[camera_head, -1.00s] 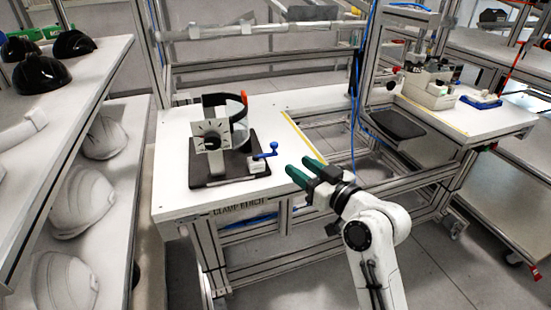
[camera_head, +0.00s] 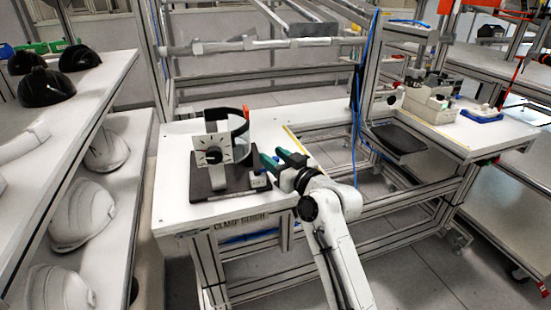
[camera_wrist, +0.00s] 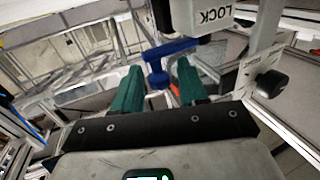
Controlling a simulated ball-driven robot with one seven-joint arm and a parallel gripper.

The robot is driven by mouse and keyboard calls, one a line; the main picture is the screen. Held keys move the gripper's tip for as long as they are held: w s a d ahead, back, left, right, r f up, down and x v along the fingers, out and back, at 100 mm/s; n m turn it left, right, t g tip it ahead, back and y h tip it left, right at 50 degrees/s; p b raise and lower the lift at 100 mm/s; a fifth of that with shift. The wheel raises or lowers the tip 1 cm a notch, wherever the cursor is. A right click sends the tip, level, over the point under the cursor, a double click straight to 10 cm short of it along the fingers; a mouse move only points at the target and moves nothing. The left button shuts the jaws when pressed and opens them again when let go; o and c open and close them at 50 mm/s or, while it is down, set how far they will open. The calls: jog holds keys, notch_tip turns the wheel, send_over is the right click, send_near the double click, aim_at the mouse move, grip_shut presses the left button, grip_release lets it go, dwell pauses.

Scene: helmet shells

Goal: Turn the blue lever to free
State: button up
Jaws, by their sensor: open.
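The blue lever (camera_wrist: 171,49) shows in the wrist view as a bar with a stem and round knob (camera_wrist: 158,80) hanging toward my gripper. My gripper (camera_wrist: 160,78) is open, its two green fingers on either side of the knob, with gaps visible on both sides. In the head view my gripper (camera_head: 275,159) is at the right side of the clamp fixture (camera_head: 212,152) and hides most of the lever; the lever's white mount (camera_head: 259,181) shows below the fingers.
The fixture stands on a dark base plate (camera_head: 205,190) on the white bench (camera_head: 178,208). A dial plate and curved dark band rise left of my gripper. Shelves with white helmet shells (camera_head: 85,212) stand at left. Metal frame rails lie to the right.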

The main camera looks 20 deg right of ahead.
grip_shut()
dwell(0.4)
